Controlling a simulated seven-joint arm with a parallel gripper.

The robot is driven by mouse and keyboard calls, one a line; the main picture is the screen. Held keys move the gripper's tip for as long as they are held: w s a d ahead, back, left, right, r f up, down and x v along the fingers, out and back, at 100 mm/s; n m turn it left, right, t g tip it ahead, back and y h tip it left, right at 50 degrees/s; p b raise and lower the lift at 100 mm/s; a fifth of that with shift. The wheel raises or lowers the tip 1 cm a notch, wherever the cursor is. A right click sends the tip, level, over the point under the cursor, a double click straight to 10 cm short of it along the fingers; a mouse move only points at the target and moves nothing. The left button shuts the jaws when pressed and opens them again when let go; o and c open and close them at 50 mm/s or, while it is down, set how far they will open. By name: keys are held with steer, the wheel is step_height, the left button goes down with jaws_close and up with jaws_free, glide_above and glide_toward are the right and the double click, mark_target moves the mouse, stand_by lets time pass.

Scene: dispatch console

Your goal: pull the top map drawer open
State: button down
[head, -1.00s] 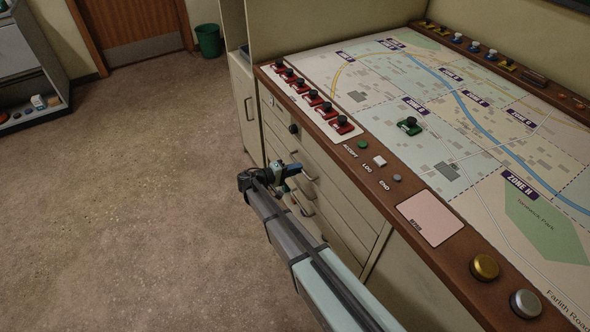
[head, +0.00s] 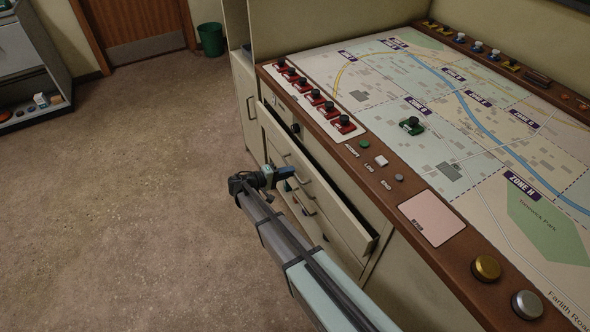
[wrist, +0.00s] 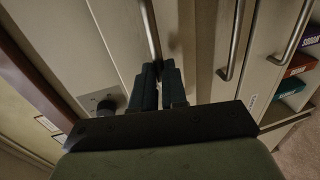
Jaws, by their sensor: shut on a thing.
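The top map drawer (head: 336,208) stands partly out of the cream cabinet under the console, with a dark gap showing behind its front. My gripper (head: 284,173) is at the drawer's bar handle, on the floor side of the front. In the wrist view the two dark fingers (wrist: 159,74) are closed around the lower end of the metal handle (wrist: 151,28). The fingers hide the gripped part of the handle.
Lower drawers with handles (wrist: 232,42) are beside it in the wrist view, along with shelves of coloured boxes (wrist: 300,65). Open carpet (head: 130,200) lies to the left.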

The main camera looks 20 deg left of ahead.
steer(key=f+v, duration=0.3)
steer(key=v, duration=1.1)
steer(key=a+f+v, duration=0.1)
steer(key=f+v, duration=0.2)
steer(key=v, duration=1.1)
steer(key=shift+s+a, duration=0.25)
steer(key=shift+s, duration=0.4)
steer(key=c, duration=1.2)
jaws_free()
steer(key=shift+o, duration=0.2)
steer(key=shift+s, duration=0.1)
steer(key=v, duration=1.3)
steer(key=shift+s+a, duration=0.25)
steer(key=shift+a, duration=0.05)
